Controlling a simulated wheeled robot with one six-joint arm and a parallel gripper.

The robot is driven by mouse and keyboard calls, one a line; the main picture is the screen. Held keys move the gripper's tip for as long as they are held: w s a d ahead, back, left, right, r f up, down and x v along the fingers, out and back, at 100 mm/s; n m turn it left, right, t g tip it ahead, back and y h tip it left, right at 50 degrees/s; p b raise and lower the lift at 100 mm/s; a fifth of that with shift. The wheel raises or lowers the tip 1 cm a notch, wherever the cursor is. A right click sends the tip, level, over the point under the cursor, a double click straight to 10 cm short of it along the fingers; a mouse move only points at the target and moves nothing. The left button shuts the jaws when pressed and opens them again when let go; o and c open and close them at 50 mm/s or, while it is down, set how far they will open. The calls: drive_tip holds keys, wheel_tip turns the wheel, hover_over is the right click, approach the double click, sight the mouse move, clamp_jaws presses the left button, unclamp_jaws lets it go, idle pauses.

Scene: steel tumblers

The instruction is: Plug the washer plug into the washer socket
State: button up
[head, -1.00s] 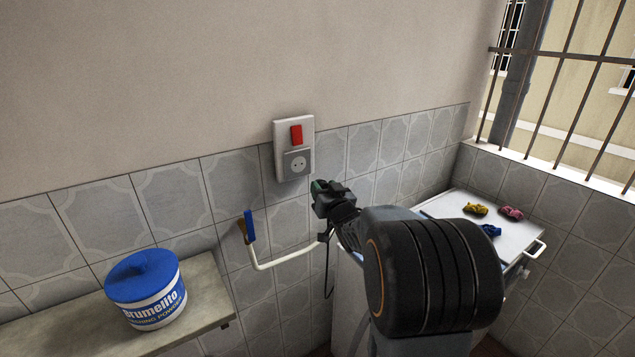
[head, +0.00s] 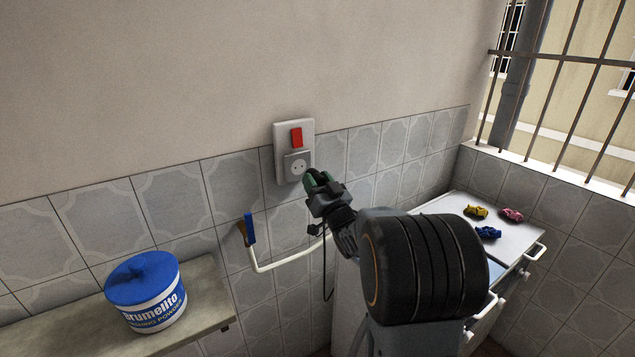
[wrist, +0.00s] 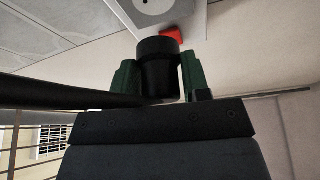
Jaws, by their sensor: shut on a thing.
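The washer socket (head: 298,164) is a light grey square with a round recess and two holes, below a red switch on a wall plate. My gripper (head: 319,182), with green fingertips, is just below and right of it. In the wrist view my gripper (wrist: 158,80) is shut on the black washer plug (wrist: 159,68), which sits between the two green fingers. The socket (wrist: 150,8) shows at the top edge, partly cut off. The plug appears apart from the socket's holes. The plug's pins are hidden, and in the head view the gripper mostly hides the plug.
The red switch (head: 296,137) is right above the socket. A blue-lidded tub (head: 146,291) stands on a shelf at left. Toy cars (head: 488,233) lie on a white top at right.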

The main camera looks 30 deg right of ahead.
sight(299, 163)
drive_tip(key=shift+w+a+p, duration=0.15)
drive_tip(key=shift+w+p, duration=0.3)
drive_tip(key=shift+w, duration=0.9)
drive_tip(key=shift+w+a+p, duration=0.15)
drive_tip(key=shift+w+p, duration=0.25)
drive_tip(key=shift+w, duration=0.9)
drive_tip(key=shift+f+b, duration=0.15)
drive_tip(key=shift+b, duration=1.45)
drive_tip(key=shift+w, duration=0.5)
idle(0.8)
drive_tip(key=o, duration=1)
drive_tip(key=shift+a, duration=0.1)
drive_tip(key=b+v, duration=0.3)
drive_tip(key=v, duration=1)
drive_tip(key=shift+s, duration=0.35)
drive_tip(key=shift+f, duration=0.1)
